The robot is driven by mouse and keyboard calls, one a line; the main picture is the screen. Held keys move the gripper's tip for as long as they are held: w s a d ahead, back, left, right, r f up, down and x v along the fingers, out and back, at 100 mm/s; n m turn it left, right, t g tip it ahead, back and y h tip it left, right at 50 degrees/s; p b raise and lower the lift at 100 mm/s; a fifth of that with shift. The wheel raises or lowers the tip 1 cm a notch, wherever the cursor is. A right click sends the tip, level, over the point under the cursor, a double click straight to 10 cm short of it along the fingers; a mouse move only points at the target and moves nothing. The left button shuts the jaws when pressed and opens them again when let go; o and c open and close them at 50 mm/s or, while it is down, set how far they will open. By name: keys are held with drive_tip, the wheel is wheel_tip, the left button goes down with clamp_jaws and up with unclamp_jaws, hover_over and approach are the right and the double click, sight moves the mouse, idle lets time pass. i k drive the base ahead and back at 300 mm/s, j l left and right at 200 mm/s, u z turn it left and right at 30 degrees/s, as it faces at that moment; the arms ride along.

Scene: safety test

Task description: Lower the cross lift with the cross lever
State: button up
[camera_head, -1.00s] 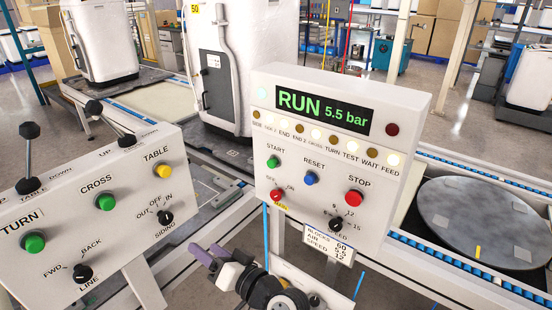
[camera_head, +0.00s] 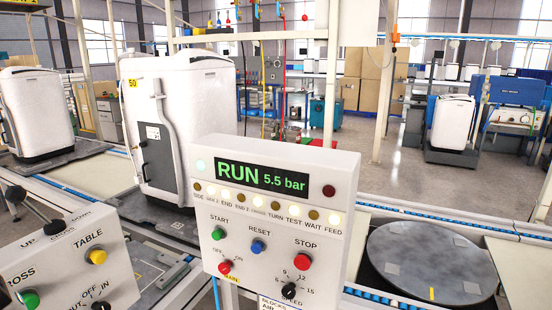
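The cross lever (camera_head: 38,211) is a dark rod with a black ball knob, on top of the white button panel (camera_head: 72,262) at the lower left. It leans to the left, its knob on the side of the UP label; the DOWN label is on the right side. A green button (camera_head: 29,299) under the partly cut-off CROSS label is on the panel front. I cannot tell which part of the conveyor is the cross lift or its height. My gripper is not in this view.
A white console (camera_head: 275,215) reads RUN 5.5 bar. A white cabinet unit (camera_head: 205,125) marked 50 stands on the line behind it, another (camera_head: 38,112) at the left. A grey round turntable (camera_head: 430,262) is at the right. Open floor lies behind the line.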

sight(16, 194)
drive_tip(key=u, duration=1.25)
drive_tip(key=l, duration=0.3)
drive_tip(key=i+l+z, duration=0.15)
drive_tip(key=l, duration=0.2)
